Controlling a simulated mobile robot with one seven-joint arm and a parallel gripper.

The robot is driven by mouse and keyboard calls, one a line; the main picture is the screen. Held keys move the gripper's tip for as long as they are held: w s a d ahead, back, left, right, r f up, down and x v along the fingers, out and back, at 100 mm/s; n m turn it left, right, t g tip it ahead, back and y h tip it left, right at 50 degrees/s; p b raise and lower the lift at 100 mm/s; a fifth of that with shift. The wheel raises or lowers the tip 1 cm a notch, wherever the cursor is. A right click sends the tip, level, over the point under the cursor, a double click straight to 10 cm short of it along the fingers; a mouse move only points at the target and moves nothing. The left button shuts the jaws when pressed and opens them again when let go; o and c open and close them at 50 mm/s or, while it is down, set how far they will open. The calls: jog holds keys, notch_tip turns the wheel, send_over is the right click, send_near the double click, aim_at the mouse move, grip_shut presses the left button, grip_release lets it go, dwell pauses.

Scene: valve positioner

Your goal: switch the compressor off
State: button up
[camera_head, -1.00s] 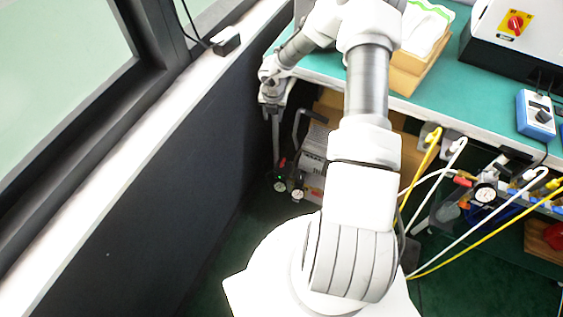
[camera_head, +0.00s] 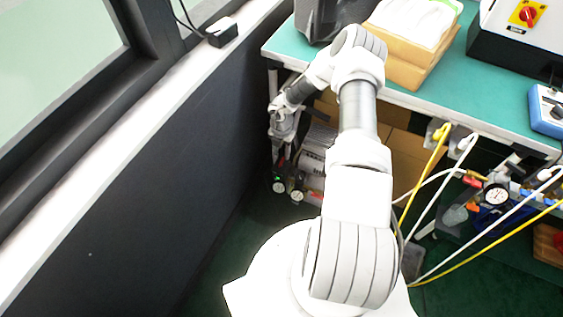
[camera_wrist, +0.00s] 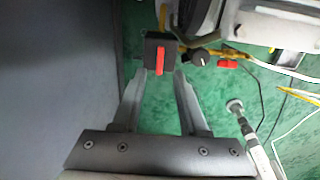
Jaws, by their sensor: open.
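The compressor (camera_head: 316,158) stands on the floor under the bench, near the dark wall, partly hidden by my arm. In the wrist view its grey body (camera_wrist: 270,28) fills the top right. A black switch box with a red rocker or lever (camera_wrist: 160,60) sits at its left end. My gripper (camera_wrist: 161,74) is open and empty. Its two fingertips are just below the black box in the picture, roughly either side of the red part; I cannot tell whether they touch it. In the head view the gripper is hard to make out below my wrist.
A second red handle (camera_wrist: 227,63) and brass fittings lie right of the box. Gauges (camera_head: 297,195) are low at the compressor's front. The dark wall (camera_head: 150,190) is close on the left. The green bench (camera_head: 440,95) overhangs, with hoses (camera_head: 440,215) hanging to the right.

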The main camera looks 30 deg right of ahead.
aim_at(282, 161)
notch_tip(282, 161, down, 5)
jog(key=shift+f+b, duration=0.1)
jog(key=shift+b, duration=0.45)
grip_shut()
